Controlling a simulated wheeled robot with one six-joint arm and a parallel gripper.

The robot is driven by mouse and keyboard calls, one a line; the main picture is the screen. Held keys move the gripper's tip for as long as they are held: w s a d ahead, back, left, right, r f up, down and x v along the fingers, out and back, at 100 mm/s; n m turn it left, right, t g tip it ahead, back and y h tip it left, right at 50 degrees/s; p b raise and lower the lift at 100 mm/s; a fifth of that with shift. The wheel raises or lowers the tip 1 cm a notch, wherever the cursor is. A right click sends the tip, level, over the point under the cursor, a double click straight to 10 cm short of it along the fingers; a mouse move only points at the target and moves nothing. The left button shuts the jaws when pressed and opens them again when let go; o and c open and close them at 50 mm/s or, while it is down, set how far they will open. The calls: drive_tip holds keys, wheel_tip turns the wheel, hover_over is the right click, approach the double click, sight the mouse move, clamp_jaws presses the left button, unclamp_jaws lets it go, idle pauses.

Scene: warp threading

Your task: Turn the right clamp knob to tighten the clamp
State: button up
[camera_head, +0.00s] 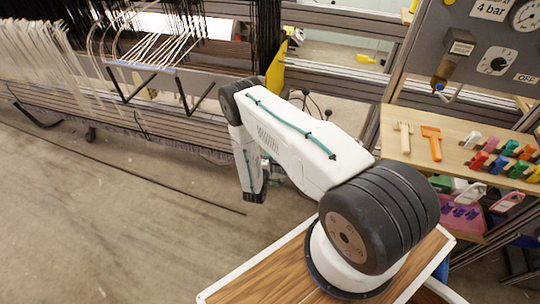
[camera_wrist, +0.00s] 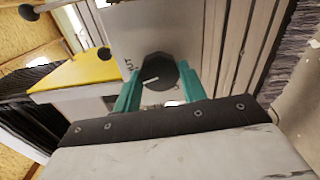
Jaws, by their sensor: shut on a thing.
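The clamp knob (camera_wrist: 153,80) is a round black dial with a white pointer line, set on a grey metal plate (camera_wrist: 165,28) in the wrist view. The pointer points left, and partly readable lettering sits on the plate left of the knob. The two teal fingers of my gripper (camera_wrist: 159,72) stand one on each side of the knob, and my gripper is shut on it. In the head view my arm hides the knob and the fingers. The clamp's jaws cannot be made out.
In the wrist view a yellow plate (camera_wrist: 82,71) lies left of the knob. In the head view the loom's white warp threads (camera_head: 35,50) hang at the left. A wooden shelf (camera_head: 455,160) with colored tools and a panel (camera_head: 470,30) with gauges stand at the right. The floor (camera_head: 110,230) is open.

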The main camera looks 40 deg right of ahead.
drive_tip(key=shift+m, duration=1.2)
drive_tip(key=shift+s, duration=0.1)
drive_tip(key=o, duration=1)
drive_tip(key=shift+c, duration=0.2)
drive_tip(key=v, duration=0.8)
